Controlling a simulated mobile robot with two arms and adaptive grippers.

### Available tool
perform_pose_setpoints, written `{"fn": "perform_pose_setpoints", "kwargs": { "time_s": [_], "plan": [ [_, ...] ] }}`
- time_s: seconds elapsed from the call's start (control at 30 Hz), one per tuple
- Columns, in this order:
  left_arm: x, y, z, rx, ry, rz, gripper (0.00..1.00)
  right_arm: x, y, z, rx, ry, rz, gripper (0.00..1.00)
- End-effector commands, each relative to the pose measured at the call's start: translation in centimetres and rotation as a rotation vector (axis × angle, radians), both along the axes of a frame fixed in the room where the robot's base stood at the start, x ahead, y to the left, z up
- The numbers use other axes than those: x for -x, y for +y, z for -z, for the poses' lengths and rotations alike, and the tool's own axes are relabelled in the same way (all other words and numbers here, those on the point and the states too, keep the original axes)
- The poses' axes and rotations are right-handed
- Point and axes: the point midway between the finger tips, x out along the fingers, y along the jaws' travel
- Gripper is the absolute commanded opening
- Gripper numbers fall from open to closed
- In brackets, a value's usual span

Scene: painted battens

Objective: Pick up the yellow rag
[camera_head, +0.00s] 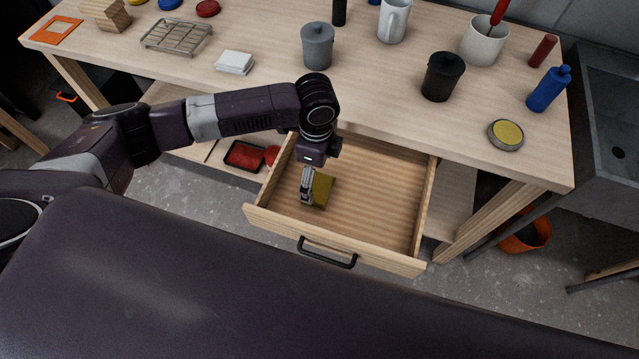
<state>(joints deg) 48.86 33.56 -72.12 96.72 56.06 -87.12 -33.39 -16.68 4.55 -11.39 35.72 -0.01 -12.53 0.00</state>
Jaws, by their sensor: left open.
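The yellow rag (323,189) is a folded, dull yellow piece. It lies in the left part of the open drawer (385,206), on the drawer floor. My left gripper (307,200) points down into the drawer at the rag's left side and hides part of it. The gripper is open. I cannot tell whether its fingers touch the rag. My right gripper is not in view.
The wooden workbench (275,62) stands above the drawer, with a grey pot (317,47), a black pot (441,77) and a yellow tin (505,134) on it. The drawer's front with its black handle (327,254) faces me. The drawer's right part is empty.

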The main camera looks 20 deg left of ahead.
Motion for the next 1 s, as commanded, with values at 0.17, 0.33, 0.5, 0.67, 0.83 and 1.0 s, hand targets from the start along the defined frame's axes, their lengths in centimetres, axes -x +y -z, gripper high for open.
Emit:
{"fn": "perform_pose_setpoints", "kwargs": {
  "time_s": [0.17, 0.33, 0.5, 0.67, 0.83, 1.0],
  "plan": [
    [0.3, -0.3, 2.3, -0.002, 0.003, 0.0, 0.89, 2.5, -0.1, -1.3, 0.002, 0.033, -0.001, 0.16],
    [0.3, -0.3, 4.6, -0.002, 0.002, 0.0, 0.89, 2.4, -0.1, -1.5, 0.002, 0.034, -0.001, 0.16],
    [0.2, -0.4, 5.1, -0.001, -0.001, 0.001, 0.89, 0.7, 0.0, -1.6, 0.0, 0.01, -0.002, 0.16],
    [0.2, -0.4, 5.1, -0.001, -0.001, 0.001, 0.85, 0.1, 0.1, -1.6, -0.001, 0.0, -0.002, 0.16],
    [0.2, -0.4, 5.0, -0.001, -0.001, 0.001, 0.66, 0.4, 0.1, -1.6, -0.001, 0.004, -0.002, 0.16],
    [0.2, -0.3, 5.0, -0.001, 0.0, 0.0, 0.48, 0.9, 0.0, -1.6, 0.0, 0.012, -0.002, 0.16]
  ]
}}
